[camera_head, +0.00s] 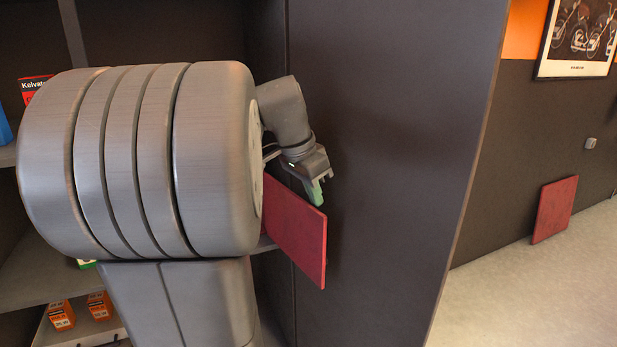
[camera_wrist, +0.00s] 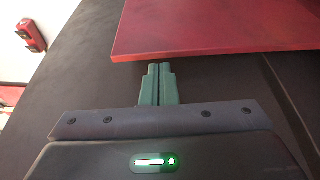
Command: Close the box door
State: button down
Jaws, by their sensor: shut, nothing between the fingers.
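A red flat panel, which looks like the box door (camera_head: 297,232), stands out from the shelf beside the tall dark cabinet side. Its left part and the box behind it are hidden by my arm in the head view. My gripper (camera_head: 317,191) is at the panel's upper edge in the head view, with green fingertips pointing down. In the wrist view the red door (camera_wrist: 220,28) crosses the top right, and my gripper's fingers (camera_wrist: 159,84) are shut together with nothing between them, just below its edge. I cannot tell whether they touch it.
The dark cabinet side panel (camera_head: 385,130) rises close behind my gripper. Shelves on the left hold orange boxes (camera_head: 62,316) and a red-and-black box (camera_head: 33,86). Another red panel (camera_head: 554,208) leans on the far wall. The floor (camera_head: 540,285) at right is clear.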

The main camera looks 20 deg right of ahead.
jog(key=shift+d+f, duration=0.2)
jog(key=shift+f, duration=0.3)
jog(key=shift+a, duration=0.1)
